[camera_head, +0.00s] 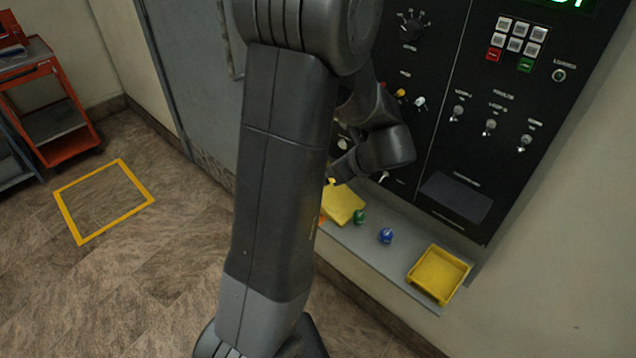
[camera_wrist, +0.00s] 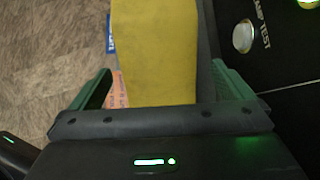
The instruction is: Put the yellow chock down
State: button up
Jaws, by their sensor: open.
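The yellow chock (camera_wrist: 155,50) fills the upper middle of the wrist view, between the two green fingers of my open gripper (camera_wrist: 162,84). Gaps show between it and both fingers, and its far end is cut off by the frame. In the head view a yellow block (camera_head: 343,205), apparently the chock, is on the left part of the grey shelf (camera_head: 375,258), partly behind my arm. My fingers are hidden there. Whether the chock's whole underside rests on the shelf cannot be told.
A green knob (camera_head: 359,216) and a blue knob (camera_head: 386,236) lie on the shelf, with a yellow tray (camera_head: 438,274) at its right end. The black control panel (camera_head: 480,130) rises behind. A yellow floor square (camera_head: 104,200) and red cart (camera_head: 65,110) are left.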

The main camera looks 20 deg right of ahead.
jog(key=x, duration=0.8)
jog(key=shift+s+a, duration=0.1)
jog(key=c, duration=1.2)
jog(key=shift+c, duration=0.2)
jog(key=shift+r, duration=0.15)
